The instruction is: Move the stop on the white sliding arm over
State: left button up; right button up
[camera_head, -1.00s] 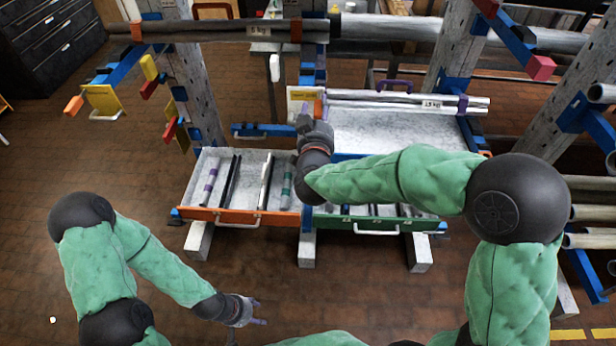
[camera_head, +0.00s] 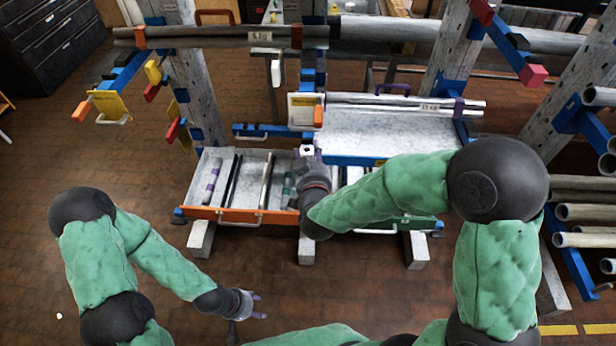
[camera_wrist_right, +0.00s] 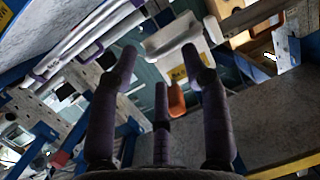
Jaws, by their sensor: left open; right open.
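The white sliding arm (camera_head: 301,100) shows end-on at the middle upright of the rack, as a pale plate with a label. An orange stop (camera_head: 318,117) hangs upright at its right side. A white block with a dark dot (camera_head: 307,151) shows just below. My right gripper (camera_head: 307,160) is open, empty and just below and in front of the arm, apart from the stop. In the right wrist view, the open fingers (camera_wrist_right: 158,65) point at the pale labelled plate (camera_wrist_right: 183,73) and the orange stop (camera_wrist_right: 176,100). My left gripper (camera_head: 250,304) is open and low above the floor.
An orange-fronted drawer (camera_head: 225,214) holding several bars lies below left. A shelf (camera_head: 385,130) with metal tubes is right of the arm. A yellow sliding arm (camera_head: 108,103) stands out at the left. The floor in front is clear.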

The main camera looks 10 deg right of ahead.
notch_tip(320, 180, down, 9)
jog(key=s+g+y+p, duration=0.1)
jog(key=g+y, duration=0.1)
jog(key=g, duration=0.1)
jog(key=shift+s+a+r+n+p, duration=0.2)
jog(key=shift+a+n+p, duration=0.1)
jog(key=shift+a+p, duration=0.15)
